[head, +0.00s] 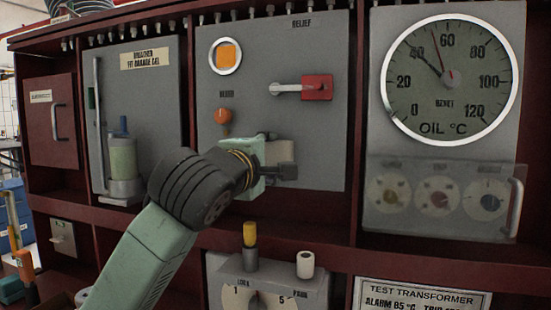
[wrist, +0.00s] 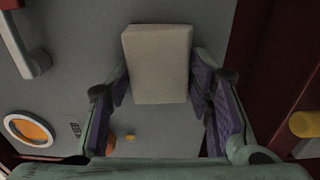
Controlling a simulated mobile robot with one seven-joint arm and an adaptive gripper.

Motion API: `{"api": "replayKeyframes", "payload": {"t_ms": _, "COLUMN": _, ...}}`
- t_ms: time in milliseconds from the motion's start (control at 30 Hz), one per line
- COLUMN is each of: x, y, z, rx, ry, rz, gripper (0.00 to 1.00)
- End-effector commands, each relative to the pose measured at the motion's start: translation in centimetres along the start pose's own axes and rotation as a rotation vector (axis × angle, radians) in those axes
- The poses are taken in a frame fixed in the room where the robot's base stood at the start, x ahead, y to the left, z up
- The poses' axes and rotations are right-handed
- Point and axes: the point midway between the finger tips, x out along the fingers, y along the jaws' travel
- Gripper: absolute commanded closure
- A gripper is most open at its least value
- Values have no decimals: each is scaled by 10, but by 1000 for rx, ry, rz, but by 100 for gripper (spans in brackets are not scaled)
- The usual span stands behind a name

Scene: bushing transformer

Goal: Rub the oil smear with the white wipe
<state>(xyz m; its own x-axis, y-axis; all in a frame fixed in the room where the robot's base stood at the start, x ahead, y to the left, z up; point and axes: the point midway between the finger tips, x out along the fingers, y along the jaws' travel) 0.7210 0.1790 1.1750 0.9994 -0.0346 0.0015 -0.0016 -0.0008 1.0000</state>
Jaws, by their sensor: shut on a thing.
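My gripper (head: 276,168) is in front of the middle grey panel, below the red-based lever. In the wrist view my gripper (wrist: 160,82) has its two purple-lined fingers on either side of the white wipe (wrist: 157,62), a pale off-white block, and is shut on it. I see no oil smear in either view; the wipe and gripper hide part of the panel.
The middle panel (head: 325,140) carries an orange indicator (head: 228,56), an orange knob (head: 223,116) and a lever (head: 300,88). A dial gauge (head: 450,80) is at right, a green-filled jar (head: 123,160) at left.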

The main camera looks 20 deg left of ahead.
Motion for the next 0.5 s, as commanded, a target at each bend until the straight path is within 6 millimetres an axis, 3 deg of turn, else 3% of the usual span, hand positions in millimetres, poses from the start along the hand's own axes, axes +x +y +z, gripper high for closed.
{"api": "replayKeyframes", "payload": {"t_ms": 233, "x": 1, "y": -1, "z": -24, "rx": -3, "ry": 4, "rz": -2, "gripper": 76}}
{"api": "replayKeyframes", "payload": {"t_ms": 500, "x": -1, "y": -1, "z": -28, "rx": -1, "ry": 3, "rz": -1, "gripper": 76}}
